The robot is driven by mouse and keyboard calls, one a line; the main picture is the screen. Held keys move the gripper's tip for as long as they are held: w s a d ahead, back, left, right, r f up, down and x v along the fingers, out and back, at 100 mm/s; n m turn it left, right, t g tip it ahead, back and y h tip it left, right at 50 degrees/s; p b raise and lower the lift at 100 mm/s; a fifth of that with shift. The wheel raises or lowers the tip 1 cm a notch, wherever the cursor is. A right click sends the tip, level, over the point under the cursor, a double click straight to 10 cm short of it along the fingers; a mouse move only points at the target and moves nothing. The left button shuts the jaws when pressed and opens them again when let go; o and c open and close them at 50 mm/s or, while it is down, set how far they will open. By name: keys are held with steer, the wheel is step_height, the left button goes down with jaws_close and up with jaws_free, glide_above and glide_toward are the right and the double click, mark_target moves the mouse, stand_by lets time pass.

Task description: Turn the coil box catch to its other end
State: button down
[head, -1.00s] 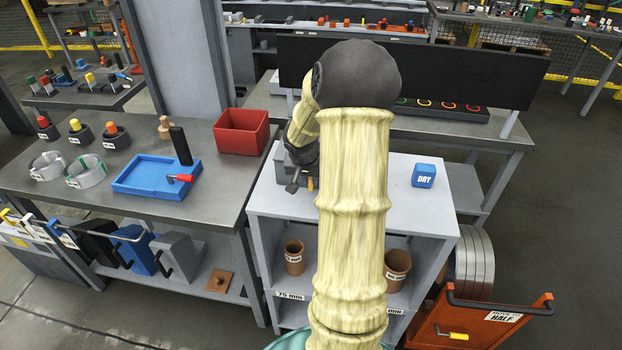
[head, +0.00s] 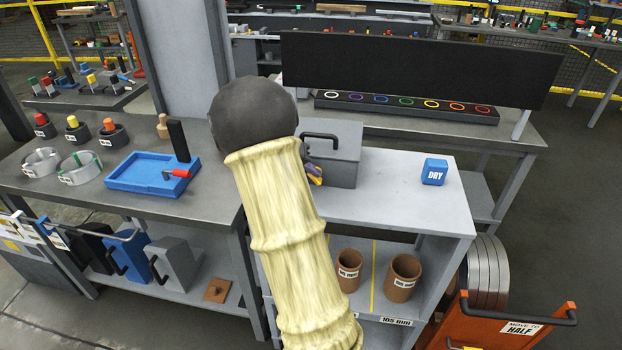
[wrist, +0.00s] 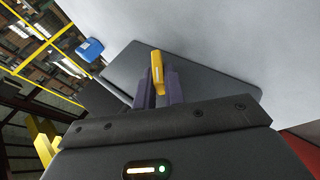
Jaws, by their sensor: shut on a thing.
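The coil box (head: 345,172) is a grey box with a black handle on top. It stands on the light grey shelf unit, just right of my arm in the head view. Its grey face fills the middle of the wrist view (wrist: 205,75). The catch (wrist: 157,72) is a small yellow lever against that face. My gripper (wrist: 158,88) has its purple fingers shut on the catch. In the head view the gripper (head: 313,173) shows only partly at the box's left side, and my arm hides the rest. Which end the catch is at cannot be told.
A blue cube marked DRY (head: 434,172) stands on the shelf top (head: 395,195), right of the box, with clear surface between. Brown pots (head: 403,278) stand on the shelf below. A workbench (head: 90,208) with a blue tray (head: 135,176) adjoins on the left.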

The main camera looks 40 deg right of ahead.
steer(key=h, duration=0.1)
steer(key=g+h, duration=0.1)
steer(key=n+g+b, duration=0.1)
steer(key=shift+w+a+f+h, duration=0.2)
steer(key=shift+w+f+h, duration=0.1)
steer(key=shift+f+h, duration=0.1)
steer(key=shift+n+g+h+b, duration=0.4)
steer(key=shift+g+h, duration=0.5)
steer(key=shift+h, duration=0.1)
steer(key=c, duration=1.5)
jaws_free()
steer(key=shift+a, duration=0.1)
steer(key=v, duration=1.7)
steer(key=shift+w+a+f, duration=0.1)
steer(key=shift+w+f, duration=0.05)
steer(key=shift+f, duration=0.05)
